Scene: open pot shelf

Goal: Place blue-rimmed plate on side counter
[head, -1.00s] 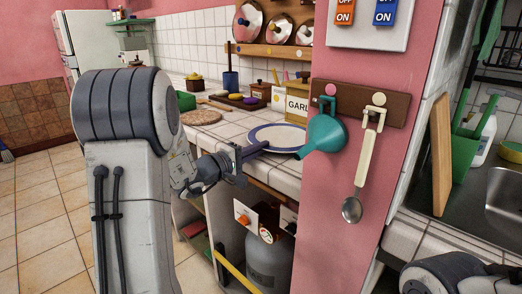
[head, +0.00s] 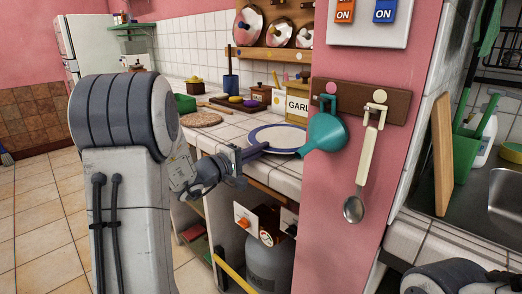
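The white plate with a blue rim (head: 288,139) lies flat on the tiled side counter (head: 233,130), near its front edge. The pink wall end and the teal funnel hide its right end. My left gripper (head: 257,149) is at the plate's left front rim, with its fingers level with the rim and seeming to touch it. The fingers are seen edge-on and overlap, so I cannot tell whether they are closed on the rim. Only a dark part of my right arm shows at the bottom right; its gripper is out of the picture.
A teal funnel (head: 327,133) and a spoon (head: 366,160) hang from a wooden rack (head: 397,104) on the pink wall end, close to the plate. A gas cylinder (head: 268,262) is below.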

